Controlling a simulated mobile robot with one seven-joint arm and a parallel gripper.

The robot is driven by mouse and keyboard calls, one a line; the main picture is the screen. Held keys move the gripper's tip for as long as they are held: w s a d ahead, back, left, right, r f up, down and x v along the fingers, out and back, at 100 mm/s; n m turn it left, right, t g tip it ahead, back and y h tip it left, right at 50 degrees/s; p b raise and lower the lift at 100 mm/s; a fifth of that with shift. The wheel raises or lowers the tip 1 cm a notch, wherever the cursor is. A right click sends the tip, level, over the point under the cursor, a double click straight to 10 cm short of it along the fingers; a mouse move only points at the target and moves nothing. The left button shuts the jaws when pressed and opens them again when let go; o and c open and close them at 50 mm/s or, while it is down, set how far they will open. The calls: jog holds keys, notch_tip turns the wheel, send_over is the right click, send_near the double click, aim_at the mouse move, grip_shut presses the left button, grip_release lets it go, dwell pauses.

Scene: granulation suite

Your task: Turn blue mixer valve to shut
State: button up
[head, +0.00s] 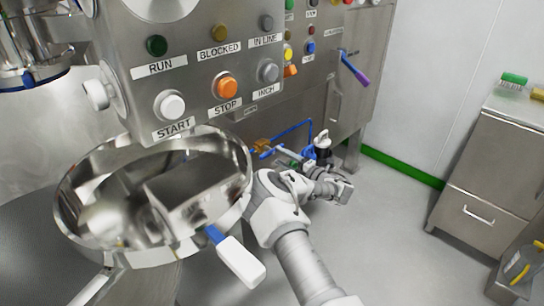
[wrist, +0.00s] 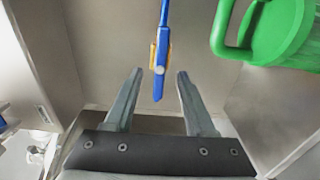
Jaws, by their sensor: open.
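The blue valve lever (wrist: 161,50) shows in the wrist view as a long narrow blue bar with a yellow-orange piece and a pale round boss. Its lower end hangs between the fingertips of my gripper (wrist: 160,73), with a gap on each side. My gripper is open and holds nothing. In the head view my gripper (head: 343,190) is low, right of the steel bowl, partly hidden by my arm. A thin blue line and a brass fitting (head: 261,145) show behind it; I cannot tell whether this is the same valve.
A green container with a handle (wrist: 275,35) is close on the right in the wrist view. A drawer cabinet (head: 483,170) is at right; floor between is clear.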

aim_at(273, 153)
jog(key=b+x, duration=0.1)
jog(key=x, duration=0.4)
grip_shut()
dwell(0.3)
